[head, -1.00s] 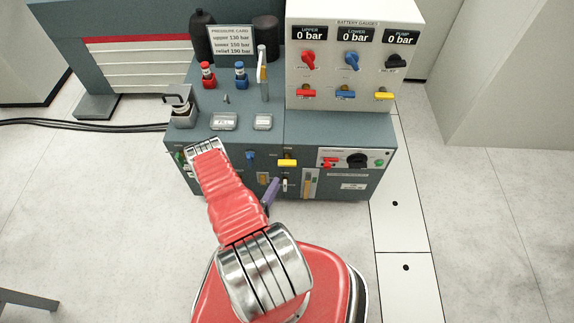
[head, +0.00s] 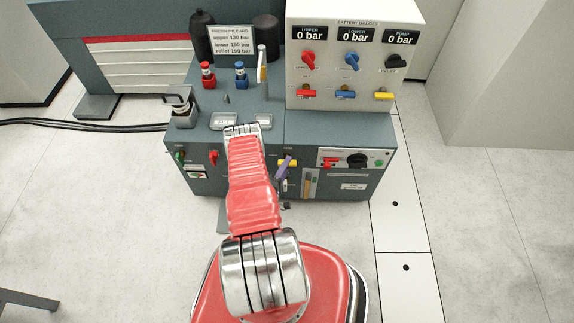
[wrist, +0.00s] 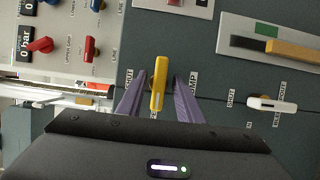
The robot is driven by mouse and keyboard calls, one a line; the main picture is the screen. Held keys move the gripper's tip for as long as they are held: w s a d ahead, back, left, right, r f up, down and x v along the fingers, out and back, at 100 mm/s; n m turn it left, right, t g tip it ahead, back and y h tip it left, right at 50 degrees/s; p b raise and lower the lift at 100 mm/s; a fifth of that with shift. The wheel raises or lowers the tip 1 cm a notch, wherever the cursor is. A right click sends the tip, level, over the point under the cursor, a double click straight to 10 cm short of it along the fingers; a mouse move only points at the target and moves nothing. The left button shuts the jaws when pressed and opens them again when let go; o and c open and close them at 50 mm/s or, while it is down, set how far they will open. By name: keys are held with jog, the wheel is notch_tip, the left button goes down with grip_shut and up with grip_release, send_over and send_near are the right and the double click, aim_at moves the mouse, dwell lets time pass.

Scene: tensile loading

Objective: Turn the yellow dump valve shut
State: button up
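The yellow dump valve handle (wrist: 159,84) sits on the grey cabinet front, upright in the wrist view between a SHUT label on its left and a partly covered label ending in "MP" on its right. In the head view the yellow handle (head: 290,161) is partly hidden by my gripper. My gripper (wrist: 161,79) has two purple fingers, one on each side of the handle, with gaps showing on both sides. It is open and does not appear to grip the handle. In the head view a purple finger of my gripper (head: 284,167) shows at the cabinet front.
A white handle (wrist: 270,104) with its own SHUT label is right of the valve in the wrist view. The gauge box (head: 340,75) above carries red, blue and yellow handles. A panel with a black knob (head: 357,160) is to the right.

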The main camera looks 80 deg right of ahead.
jog(key=shift+s+d, duration=0.1)
jog(key=shift+d, duration=0.5)
jog(key=shift+c, duration=0.6)
grip_shut()
jog(key=shift+a, duration=0.25)
jog(key=shift+d, duration=0.15)
